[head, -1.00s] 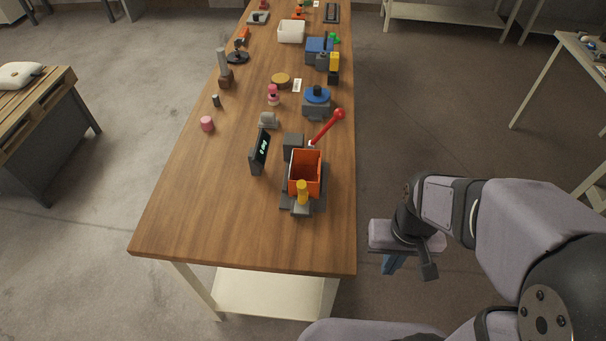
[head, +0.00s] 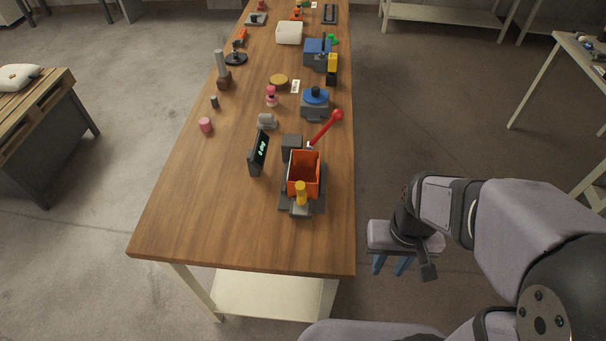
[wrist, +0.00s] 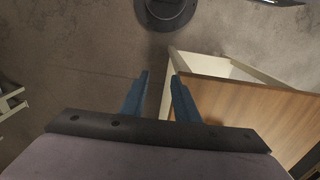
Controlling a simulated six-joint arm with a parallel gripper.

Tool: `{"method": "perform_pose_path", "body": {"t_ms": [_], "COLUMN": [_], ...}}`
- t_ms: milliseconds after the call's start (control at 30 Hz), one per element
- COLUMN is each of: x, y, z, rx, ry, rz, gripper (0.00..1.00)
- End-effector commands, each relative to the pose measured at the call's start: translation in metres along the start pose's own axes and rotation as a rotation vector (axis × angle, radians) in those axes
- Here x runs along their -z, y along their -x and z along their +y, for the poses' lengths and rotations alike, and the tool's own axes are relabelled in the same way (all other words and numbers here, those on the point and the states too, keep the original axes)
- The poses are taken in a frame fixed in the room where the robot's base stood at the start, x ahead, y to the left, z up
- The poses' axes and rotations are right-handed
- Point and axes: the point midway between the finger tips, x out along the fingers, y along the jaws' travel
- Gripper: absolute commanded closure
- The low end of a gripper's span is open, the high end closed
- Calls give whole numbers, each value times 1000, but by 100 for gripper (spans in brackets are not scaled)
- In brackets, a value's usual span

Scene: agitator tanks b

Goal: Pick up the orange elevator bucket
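The orange elevator bucket (head: 304,172) is an open-topped box near the front right of the wooden table in the head view. It sits on a dark grey stand, with a yellow knob (head: 300,190) in front of it and a red-tipped lever (head: 327,127) behind. My gripper (head: 391,268) is off the table's right side, pointing down, well apart from the bucket. In the wrist view its two blue fingers (wrist: 160,82) stand apart with nothing between them. The bucket does not show in the wrist view.
A dark display (head: 258,154) stands just left of the bucket. A blue-topped device (head: 315,101), a pink cylinder (head: 205,125) and a white bin (head: 289,33) stand farther back on the table (head: 200,220). The table's front left is clear.

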Motion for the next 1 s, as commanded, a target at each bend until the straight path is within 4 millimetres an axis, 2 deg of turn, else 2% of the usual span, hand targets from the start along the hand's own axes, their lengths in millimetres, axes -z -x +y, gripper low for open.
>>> {"method": "perform_pose_path", "body": {"t_ms": [233,367,467,667,800,1000], "x": [2,18,43,119,176,239], "y": [1,5,11,26,30,30], "z": [0,-4,-10,-37,-67,-114], "rx": [0,-1,-3,-6,-8,-6], "ry": [1,3,4,9,10,7], "rz": [1,5,13,39,59,89], "gripper": [72,72,72,72,72,72]}}
